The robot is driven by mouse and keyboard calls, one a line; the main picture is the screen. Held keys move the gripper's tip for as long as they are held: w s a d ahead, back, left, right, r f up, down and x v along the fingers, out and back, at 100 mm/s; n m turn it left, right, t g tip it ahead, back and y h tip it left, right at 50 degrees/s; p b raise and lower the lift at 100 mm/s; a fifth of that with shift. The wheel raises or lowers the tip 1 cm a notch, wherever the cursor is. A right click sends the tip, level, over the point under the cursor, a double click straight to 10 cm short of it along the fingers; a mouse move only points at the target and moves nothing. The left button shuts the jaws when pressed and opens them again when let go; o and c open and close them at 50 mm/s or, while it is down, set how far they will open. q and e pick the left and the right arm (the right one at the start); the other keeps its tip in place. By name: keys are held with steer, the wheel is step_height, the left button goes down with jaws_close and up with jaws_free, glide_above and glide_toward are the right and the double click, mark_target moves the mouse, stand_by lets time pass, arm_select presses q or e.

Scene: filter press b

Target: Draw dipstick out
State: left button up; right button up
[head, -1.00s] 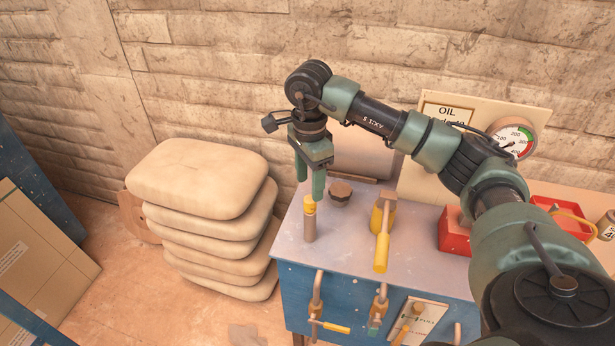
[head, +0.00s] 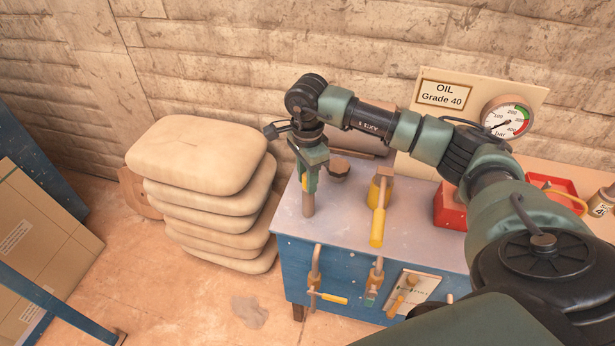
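The dipstick's yellow top (head: 304,183) shows at the upper end of a brown upright tube (head: 308,205) near the left end of the blue cabinet's grey top. My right gripper (head: 310,182) points down over it, with its green fingers around or beside the yellow top. The fingers hide most of the yellow part, and I cannot tell whether they press on it. The dipstick's lower part is hidden in the tube. My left gripper is not in view.
On the cabinet top (head: 345,218) stand a dark round cap (head: 339,168), a yellow-handled fitting (head: 378,205) and a red box (head: 452,208). Valves hang on the front. An oil sign and pressure gauge (head: 507,118) stand behind. Stacked sacks (head: 200,165) are close on the left.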

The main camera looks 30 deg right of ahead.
steer(key=shift+r+p, duration=3.35)
steer(key=shift+r, duration=2.9)
jaws_close()
steer(key=shift+r, duration=0.3)
steer(key=shift+r, duration=0.45)
